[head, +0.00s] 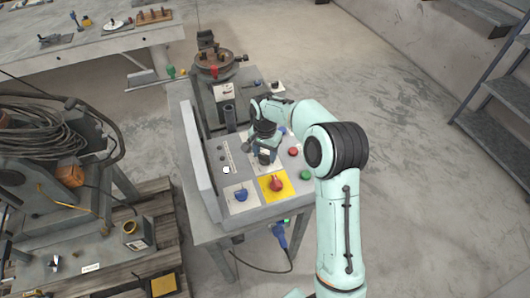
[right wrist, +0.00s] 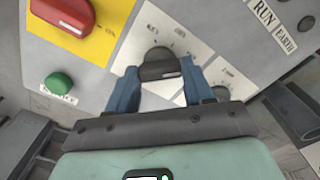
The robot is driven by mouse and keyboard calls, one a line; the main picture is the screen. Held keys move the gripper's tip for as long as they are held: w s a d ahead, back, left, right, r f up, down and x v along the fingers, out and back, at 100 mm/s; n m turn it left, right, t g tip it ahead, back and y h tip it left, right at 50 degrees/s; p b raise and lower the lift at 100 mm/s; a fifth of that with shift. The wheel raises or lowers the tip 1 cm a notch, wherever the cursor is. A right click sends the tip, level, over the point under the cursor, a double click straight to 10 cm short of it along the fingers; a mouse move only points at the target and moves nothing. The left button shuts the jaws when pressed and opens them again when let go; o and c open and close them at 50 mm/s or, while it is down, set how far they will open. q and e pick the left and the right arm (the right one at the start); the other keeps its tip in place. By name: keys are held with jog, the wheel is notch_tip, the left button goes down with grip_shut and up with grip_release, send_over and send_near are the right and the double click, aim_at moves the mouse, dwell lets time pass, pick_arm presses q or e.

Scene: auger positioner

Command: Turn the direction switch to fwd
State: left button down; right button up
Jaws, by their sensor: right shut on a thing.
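The direction switch appears to be the dark rotary knob (right wrist: 160,66) on a white label plate (right wrist: 142,34) in the right wrist view. In the head view the right gripper (head: 265,153) points down onto the middle of the control panel (head: 215,192) and largely hides the switch. My left gripper is not in view.
Around it are a red knob on a yellow plate (head: 277,184), a blue knob (head: 240,194), a green button (head: 305,175) and a red button (head: 293,151). A round-topped positioner (head: 212,65) stands behind. A raised plate edges the panel's left side.

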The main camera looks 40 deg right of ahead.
aim_at(265, 156)
jog(key=o, duration=1)
jog(key=shift+o, duration=0.2)
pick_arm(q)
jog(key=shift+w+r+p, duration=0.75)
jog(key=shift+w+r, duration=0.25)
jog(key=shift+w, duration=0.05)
pick_arm(e)
notch_tip(265, 156, up, 14)
jog(key=shift+f, duration=0.25)
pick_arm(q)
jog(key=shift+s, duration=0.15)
pick_arm(e)
jog(key=shift+f, duration=0.1)
